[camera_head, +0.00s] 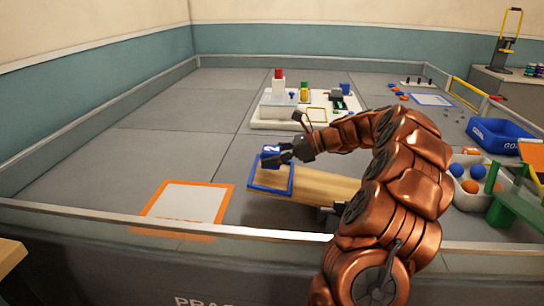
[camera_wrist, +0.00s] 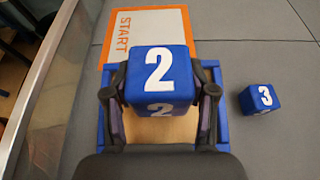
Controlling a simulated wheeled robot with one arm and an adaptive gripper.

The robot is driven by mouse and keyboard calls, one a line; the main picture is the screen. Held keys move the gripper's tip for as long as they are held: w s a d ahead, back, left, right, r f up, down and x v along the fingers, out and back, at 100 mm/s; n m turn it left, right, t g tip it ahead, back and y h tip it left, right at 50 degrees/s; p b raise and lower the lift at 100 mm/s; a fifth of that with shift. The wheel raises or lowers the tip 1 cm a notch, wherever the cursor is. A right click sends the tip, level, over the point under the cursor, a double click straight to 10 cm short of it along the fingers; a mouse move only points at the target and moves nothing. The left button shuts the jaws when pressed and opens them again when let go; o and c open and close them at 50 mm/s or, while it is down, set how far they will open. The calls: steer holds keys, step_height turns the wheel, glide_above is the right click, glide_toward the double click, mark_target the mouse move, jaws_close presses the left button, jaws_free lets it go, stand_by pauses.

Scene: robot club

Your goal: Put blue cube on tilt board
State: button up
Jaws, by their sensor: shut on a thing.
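A blue cube marked 2 (camera_head: 268,160) is between the fingers of my gripper (camera_head: 284,155). In the wrist view, both fingertips of my gripper (camera_wrist: 161,78) press on the sides of this cube (camera_wrist: 160,68). The tilt board (camera_head: 325,187) is a wooden plank with a blue square outline at its left end. The cube is over that outlined end; I cannot tell whether it touches the wood. The board's wood (camera_wrist: 150,131) shows below the cube in the wrist view. My arm hides the board's right part in the head view.
A second blue cube, marked 3 (camera_wrist: 261,98), lies on the floor beside the board. An orange-bordered START mat (camera_head: 187,203) lies left of the board. A white platform (camera_head: 262,123) with blocks stands behind. A blue goal bin (camera_head: 500,137) and a ball tray (camera_head: 468,198) are at right.

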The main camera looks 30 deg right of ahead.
steer(key=shift+f, duration=1)
steer(key=o, duration=1.2)
steer(key=shift+o, duration=0.2)
steer(key=shift+d, duration=0.1)
steer(key=v, duration=1.2)
